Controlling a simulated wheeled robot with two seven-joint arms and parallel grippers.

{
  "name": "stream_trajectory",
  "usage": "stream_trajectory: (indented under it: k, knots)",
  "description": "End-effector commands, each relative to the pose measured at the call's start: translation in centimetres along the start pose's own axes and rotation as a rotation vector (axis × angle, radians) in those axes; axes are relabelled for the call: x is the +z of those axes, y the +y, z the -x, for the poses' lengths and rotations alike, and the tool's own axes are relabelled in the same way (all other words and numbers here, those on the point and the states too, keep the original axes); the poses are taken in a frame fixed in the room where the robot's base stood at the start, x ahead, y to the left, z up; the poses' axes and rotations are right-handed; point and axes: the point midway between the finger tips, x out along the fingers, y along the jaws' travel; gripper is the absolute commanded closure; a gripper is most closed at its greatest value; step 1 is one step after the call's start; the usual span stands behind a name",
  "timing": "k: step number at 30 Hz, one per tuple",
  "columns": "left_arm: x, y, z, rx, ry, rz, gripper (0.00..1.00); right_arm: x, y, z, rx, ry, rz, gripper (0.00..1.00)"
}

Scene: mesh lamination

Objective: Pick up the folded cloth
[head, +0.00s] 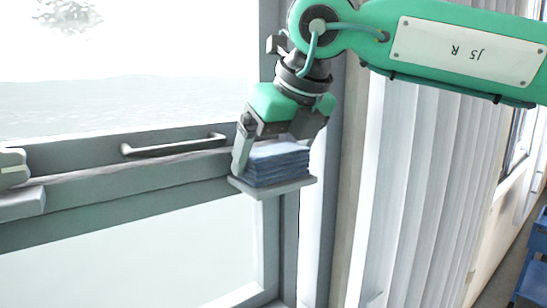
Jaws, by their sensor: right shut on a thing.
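The folded cloth (277,164) is a blue, layered stack lying flat on a small grey plate (273,189) in front of the window frame. My right gripper (262,160) comes down from above and is shut on the folded cloth. One finger shows at the left side of the cloth; the other is hidden behind the hand and the cloth. No gap shows between the cloth and the plate. My left gripper does not show.
A window frame with a grey bar handle (173,145) stands just left of the cloth. Grey fittings (18,203) sit at the left edge. White vertical blinds (405,190) hang to the right. A blue object (534,262) stands at the lower right.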

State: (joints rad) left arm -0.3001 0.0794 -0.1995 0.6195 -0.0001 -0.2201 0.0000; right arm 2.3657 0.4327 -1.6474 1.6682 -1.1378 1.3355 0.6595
Motion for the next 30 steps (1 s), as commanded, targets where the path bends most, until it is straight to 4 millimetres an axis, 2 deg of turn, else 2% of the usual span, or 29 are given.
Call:
stream_trajectory:
  k: [5,11,20,30]
  knots:
    - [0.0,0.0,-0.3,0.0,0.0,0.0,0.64,0.3,0.1,0.4,0.0,-0.002,0.001,0.33]
    - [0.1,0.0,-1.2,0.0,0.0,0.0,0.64,1.2,0.1,2.1,0.001,-0.002,-0.001,0.33]
    - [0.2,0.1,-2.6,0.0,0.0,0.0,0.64,3.7,0.1,6.3,0.001,-0.003,-0.001,0.33]
    - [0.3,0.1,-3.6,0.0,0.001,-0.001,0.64,7.2,0.2,12.6,0.001,-0.003,-0.002,0.33]
